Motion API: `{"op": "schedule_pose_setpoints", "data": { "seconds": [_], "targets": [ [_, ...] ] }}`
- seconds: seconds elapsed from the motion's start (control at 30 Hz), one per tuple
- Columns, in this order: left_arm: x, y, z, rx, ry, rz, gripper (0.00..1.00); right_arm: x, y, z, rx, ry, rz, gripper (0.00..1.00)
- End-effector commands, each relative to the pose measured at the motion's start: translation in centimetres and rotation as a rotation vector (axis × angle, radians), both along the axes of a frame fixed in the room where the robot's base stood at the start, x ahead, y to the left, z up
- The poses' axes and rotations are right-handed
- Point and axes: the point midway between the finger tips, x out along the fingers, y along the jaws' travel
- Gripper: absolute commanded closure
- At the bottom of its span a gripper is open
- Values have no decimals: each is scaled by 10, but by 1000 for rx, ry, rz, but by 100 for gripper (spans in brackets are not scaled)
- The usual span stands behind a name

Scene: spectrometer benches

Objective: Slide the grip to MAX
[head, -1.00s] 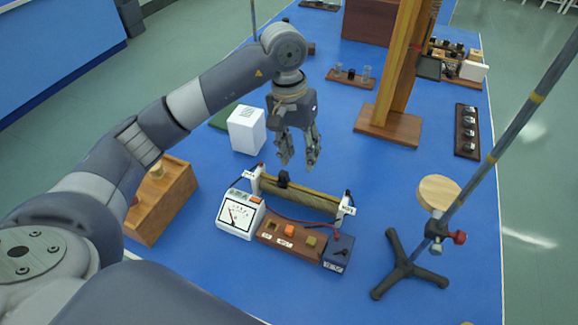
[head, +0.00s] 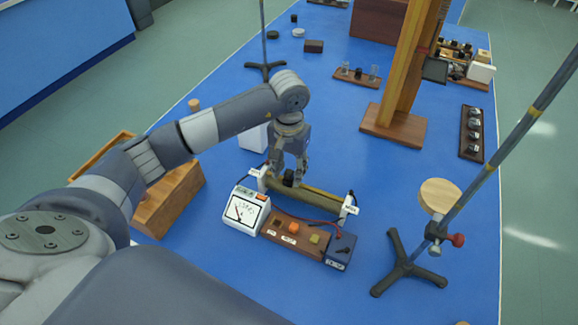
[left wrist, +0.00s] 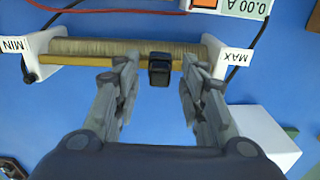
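The slide rheostat's long wound tube (head: 318,196) lies between two white end posts on the blue bench. Its small black grip (head: 289,178) sits nearer the left end in the head view. In the left wrist view, the grip (left wrist: 159,69) is on the rail, with the MAX label (left wrist: 238,57) to the right and the MIN label (left wrist: 13,45) to the left. My left gripper (head: 289,172) is low over the rheostat. Its open fingers (left wrist: 160,75) stand on either side of the grip, with gaps visible. My right gripper is not in view.
The ammeter (head: 245,210), reading 0.00 A in the wrist view, and a wooden switch base (head: 290,238) stand in front of the rheostat. A white box (head: 254,139) stands behind my left gripper. A tripod stand (head: 405,268) is at the right.

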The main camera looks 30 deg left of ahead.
Motion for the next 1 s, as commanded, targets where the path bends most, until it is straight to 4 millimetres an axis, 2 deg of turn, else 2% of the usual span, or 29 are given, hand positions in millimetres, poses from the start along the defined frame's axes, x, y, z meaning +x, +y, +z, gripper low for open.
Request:
{"op": "schedule_pose_setpoints", "data": {
  "seconds": [0.27, 0.43, 0.67, 0.9, 1.0],
  "targets": [
    [0, 0, -2, 0, 0, 0, 62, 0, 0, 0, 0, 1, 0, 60],
    [0, 0, -2, 0, 0, 0, 100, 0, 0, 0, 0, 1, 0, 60],
    [0, 5, -3, 1, 0, 2, 100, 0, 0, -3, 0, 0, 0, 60],
    [-1, 42, -4, 5, -3, 5, 100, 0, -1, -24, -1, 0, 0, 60],
    [-2, 49, -3, 2, -2, 2, 100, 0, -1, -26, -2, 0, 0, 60]
  ]
}}
